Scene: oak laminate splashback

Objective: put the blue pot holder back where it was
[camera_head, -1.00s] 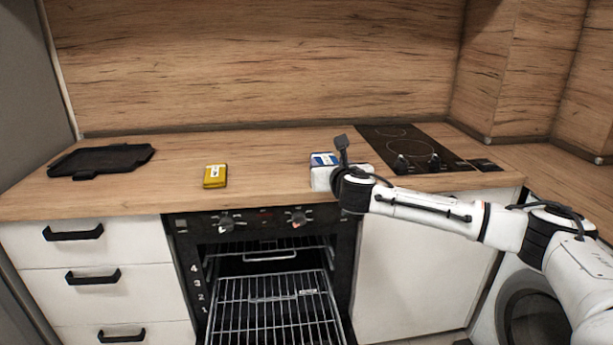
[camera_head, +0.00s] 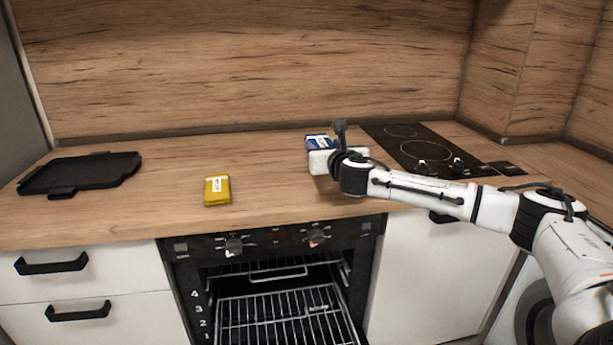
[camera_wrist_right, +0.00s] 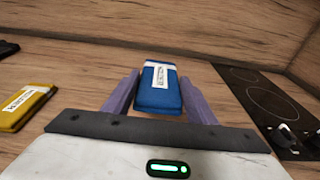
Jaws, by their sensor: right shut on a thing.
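The blue pot holder (camera_head: 319,142) with a white label is over the worktop, left of the hob. My right gripper (camera_wrist_right: 158,100) is shut on it; in the right wrist view the blue pot holder (camera_wrist_right: 157,102) sits between the two purple-grey fingers. The gripper body hides part of it in the head view. I cannot tell whether its underside touches the worktop. A yellow pot holder (camera_head: 217,190) with a white label lies on the worktop to the left, and it also shows in the right wrist view (camera_wrist_right: 22,108). My left gripper is not in view.
A black tray (camera_head: 82,174) lies at the worktop's left. The black hob (camera_head: 420,150) is right of the gripper. Below, the oven is open with its wire rack (camera_head: 280,312) showing. The worktop (camera_head: 265,170) between the yellow pot holder and the gripper is clear.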

